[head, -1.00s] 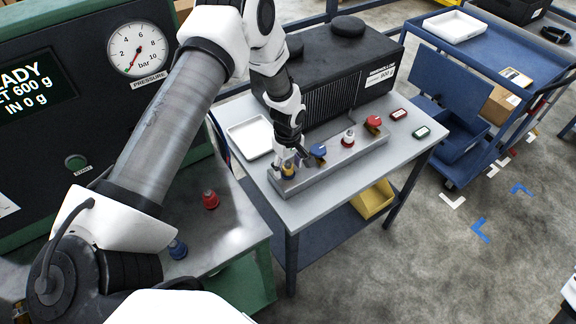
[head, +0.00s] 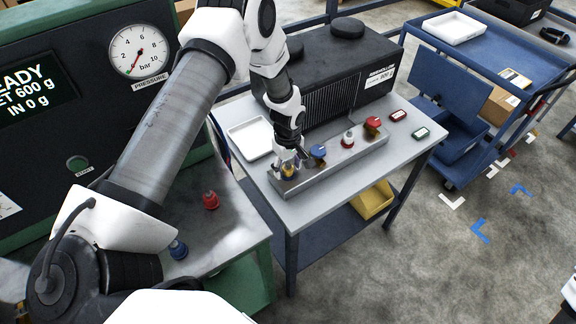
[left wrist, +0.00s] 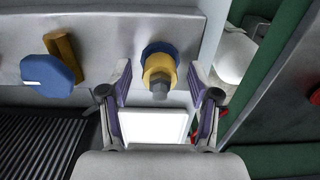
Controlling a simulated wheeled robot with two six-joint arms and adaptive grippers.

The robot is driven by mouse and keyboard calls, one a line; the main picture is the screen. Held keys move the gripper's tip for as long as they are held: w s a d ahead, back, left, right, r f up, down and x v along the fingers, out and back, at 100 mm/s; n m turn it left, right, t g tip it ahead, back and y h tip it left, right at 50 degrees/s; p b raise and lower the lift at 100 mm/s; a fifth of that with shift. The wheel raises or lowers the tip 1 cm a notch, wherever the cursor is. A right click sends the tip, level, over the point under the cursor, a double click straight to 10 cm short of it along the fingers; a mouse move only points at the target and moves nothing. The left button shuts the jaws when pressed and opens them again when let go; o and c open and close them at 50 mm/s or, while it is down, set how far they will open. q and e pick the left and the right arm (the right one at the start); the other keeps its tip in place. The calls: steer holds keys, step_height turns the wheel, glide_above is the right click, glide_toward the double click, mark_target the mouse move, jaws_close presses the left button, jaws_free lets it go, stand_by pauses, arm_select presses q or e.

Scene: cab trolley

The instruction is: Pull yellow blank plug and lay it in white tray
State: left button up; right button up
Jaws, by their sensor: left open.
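The yellow blank plug (left wrist: 160,75) sits in a blue-ringed port on the grey manifold bar. In the head view the plug (head: 288,169) is at the bar's left end, partly covered by my left gripper. My left gripper (left wrist: 163,85) is open, with one purple-padded finger on each side of the plug and gaps visible between. The white tray (head: 250,140) lies on the table behind and left of the bar; its white surface also shows below the plug in the left wrist view (left wrist: 160,126). My right gripper is not in view.
Red (head: 211,200) and blue (head: 178,249) fittings stand on the left bench.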

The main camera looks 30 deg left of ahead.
mark_target(288, 163)
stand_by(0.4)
arm_select(q)
jaws_close()
steer(key=shift+r+p, duration=0.1)
steer(key=shift+p, duration=0.2)
steer(key=shift+w+r+p, duration=0.1)
steer(key=shift+r+p, duration=0.65)
steer(key=shift+r, duration=0.15)
steer(key=shift+r+p, duration=1.8)
steer(key=shift+r, duration=0.25)
